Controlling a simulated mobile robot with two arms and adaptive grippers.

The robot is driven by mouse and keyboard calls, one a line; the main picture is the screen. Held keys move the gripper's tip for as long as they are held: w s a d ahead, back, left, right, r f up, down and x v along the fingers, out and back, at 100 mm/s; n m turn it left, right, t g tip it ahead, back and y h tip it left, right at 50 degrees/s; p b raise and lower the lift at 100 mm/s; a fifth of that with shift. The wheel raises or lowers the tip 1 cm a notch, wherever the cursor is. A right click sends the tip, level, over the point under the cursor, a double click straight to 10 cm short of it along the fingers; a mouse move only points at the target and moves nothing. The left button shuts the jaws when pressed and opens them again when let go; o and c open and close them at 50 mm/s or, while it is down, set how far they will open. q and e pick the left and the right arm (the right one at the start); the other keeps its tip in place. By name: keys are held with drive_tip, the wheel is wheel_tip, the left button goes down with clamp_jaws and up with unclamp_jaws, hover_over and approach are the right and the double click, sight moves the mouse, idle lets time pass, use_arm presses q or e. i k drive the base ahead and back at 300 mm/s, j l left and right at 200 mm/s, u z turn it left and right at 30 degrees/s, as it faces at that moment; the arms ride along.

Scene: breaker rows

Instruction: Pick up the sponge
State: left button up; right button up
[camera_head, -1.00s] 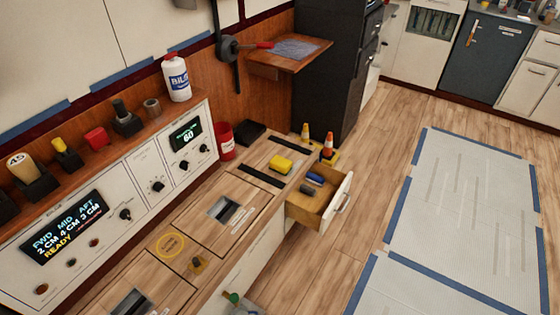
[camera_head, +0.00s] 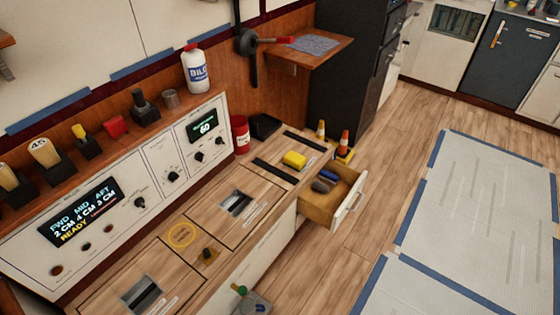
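Neither of my grippers shows in the head view.
The open drawer holds a few dark and blue items (camera_head: 325,182) and juts out over the floor. A red can (camera_head: 240,134) and a black tray (camera_head: 264,126) sit behind the sponge.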

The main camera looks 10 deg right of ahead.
sight(294, 160)
drive_tip(key=i+l+u, duration=0.25)
drive_tip(key=l+u, duration=0.25)
drive_tip(key=l, duration=0.15)
drive_tip(key=l+u, duration=0.25)
drive_tip(key=l, duration=0.15)
drive_tip(key=i+l+u, duration=0.1)
drive_tip(key=l, duration=0.95)
drive_tip(key=i+l, duration=0.15)
drive_tip(key=l, duration=0.9)
drive_tip(key=i+l+u, duration=0.15)
drive_tip(key=l, duration=0.9)
